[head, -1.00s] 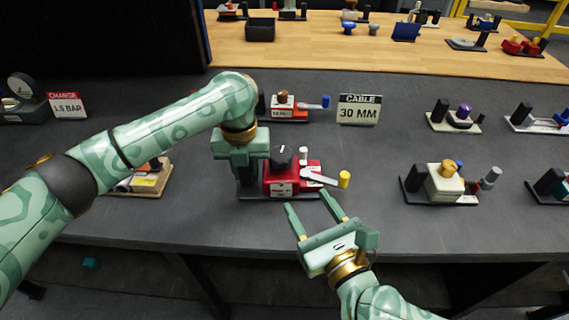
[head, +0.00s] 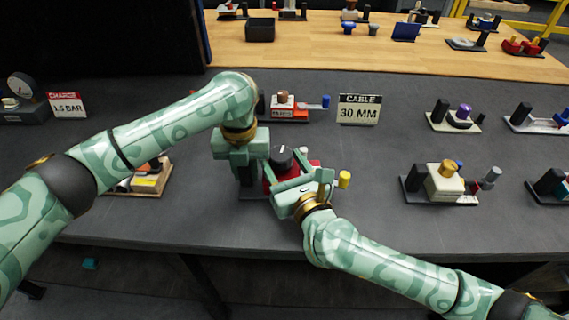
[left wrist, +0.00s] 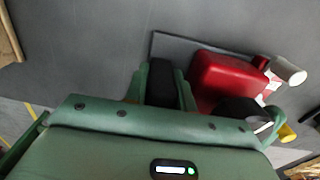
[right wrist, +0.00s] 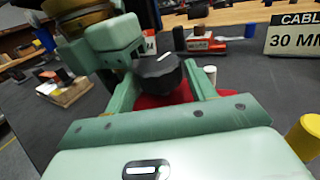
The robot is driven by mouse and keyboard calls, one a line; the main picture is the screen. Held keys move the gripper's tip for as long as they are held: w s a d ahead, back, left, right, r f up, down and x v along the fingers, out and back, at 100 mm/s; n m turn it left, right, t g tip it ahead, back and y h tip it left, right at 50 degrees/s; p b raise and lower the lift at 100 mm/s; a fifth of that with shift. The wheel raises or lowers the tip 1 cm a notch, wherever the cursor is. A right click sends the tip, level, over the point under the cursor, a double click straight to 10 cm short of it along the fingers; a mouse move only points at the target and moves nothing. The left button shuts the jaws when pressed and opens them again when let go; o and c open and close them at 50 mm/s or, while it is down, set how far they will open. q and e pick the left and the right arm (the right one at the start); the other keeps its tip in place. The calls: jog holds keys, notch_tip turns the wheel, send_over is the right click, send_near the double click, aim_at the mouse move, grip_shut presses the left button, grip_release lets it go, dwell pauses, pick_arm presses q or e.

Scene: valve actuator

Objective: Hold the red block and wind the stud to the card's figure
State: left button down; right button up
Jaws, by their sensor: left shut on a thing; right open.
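The red block (head: 268,183) sits on a dark base in the middle of the grey bench, partly hidden by my grippers. It also shows in the left wrist view (left wrist: 222,78). On top is a black knob (right wrist: 160,72) with a white pointer line, likely the stud. My left gripper (head: 247,172) is shut on the black post (left wrist: 160,85) beside the red block. My right gripper (head: 284,164) is open, its fingers on either side of the knob; contact cannot be told. The card (head: 358,110) behind reads CABLE 30 MM.
A yellow-tipped lever (head: 344,179) and a white post (right wrist: 210,74) stand close right of the knob. An orange-red device (head: 289,107) is behind. A cream device (head: 445,182) stands to the right. Another card (head: 68,104) reads 1.5 BAR. Bench is clear in front.

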jog(key=shift+f, duration=0.1)
jog(key=c, duration=0.7)
jog(key=shift+s+a+m+t+h, duration=0.15)
jog(key=shift+m+t+h, duration=0.25)
jog(key=shift+m+h, duration=0.55)
jog(key=shift+w+a+m+t+h, duration=0.15)
jog(key=shift+m+t+h, duration=0.35)
jog(key=shift+h, duration=0.75)
jog(key=shift+a+m+h, duration=0.2)
jog(key=shift+m+h, duration=1.45)
jog(key=shift+h, duration=0.85)
